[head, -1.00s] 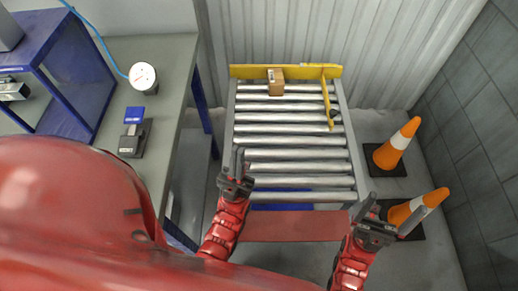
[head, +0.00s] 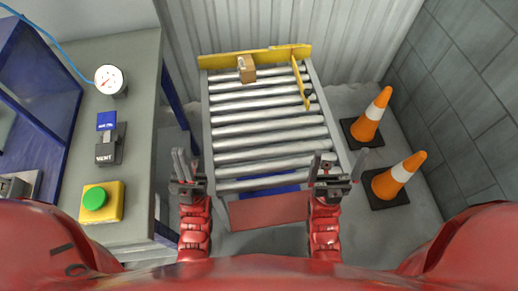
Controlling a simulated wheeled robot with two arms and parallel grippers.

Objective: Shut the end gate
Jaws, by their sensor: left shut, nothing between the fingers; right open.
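The yellow end gate (head: 300,82) is a narrow bar at the far right of the roller table (head: 335,121). It runs from the yellow end plate (head: 222,62) toward me along the right side, so it stands at an angle to that plate. A small dark piece shows near its near end. My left gripper (head: 183,158) is shut and empty, beside the table's near left corner. My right gripper (head: 338,160) is open and empty, near the table's near right corner. Both are well short of the gate.
A brown box (head: 247,69) sits on the far rollers by the end plate. Two orange cones (head: 372,117) (head: 398,176) stand to the right. The left bench (head: 140,75) holds a gauge (head: 110,79), a lever unit (head: 107,148) and a green button (head: 95,198).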

